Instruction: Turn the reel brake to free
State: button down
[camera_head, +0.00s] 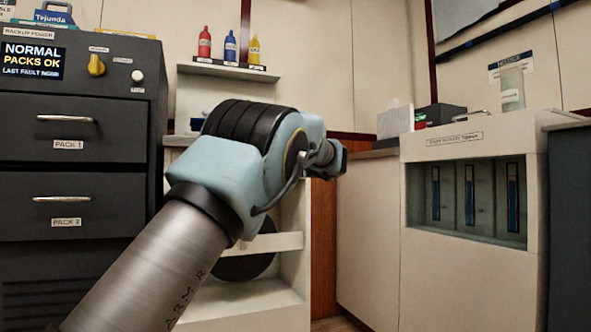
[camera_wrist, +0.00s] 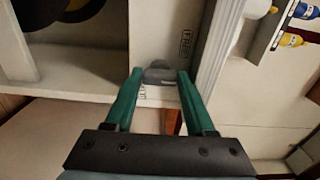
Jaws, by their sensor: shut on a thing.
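The reel brake (camera_wrist: 158,73) is a small dark grey handle on a pale panel in the wrist view. It sits between the green fingertips of my gripper (camera_wrist: 160,80), which is shut on it. Small printed labels sit on the panel, one to the upper right (camera_wrist: 187,43) and one by the left finger (camera_wrist: 142,93); they are too small to read surely. In the head view my arm covers the brake, and my fingers are hidden. A dark round reel (camera_head: 245,266) shows below my arm in the white cabinet, and partly in the wrist view (camera_wrist: 80,8).
The white cabinet's shelf (camera_head: 250,297) lies below my arm. A shelf with red, blue and yellow bottles (camera_head: 229,46) is above. A dark drawer cabinet (camera_head: 75,190) stands left, and a pale counter unit (camera_head: 372,235) right. Open air lies right of my wrist.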

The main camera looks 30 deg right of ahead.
dwell(0.3)
jog(key=shift+c, duration=1.2)
grip_release()
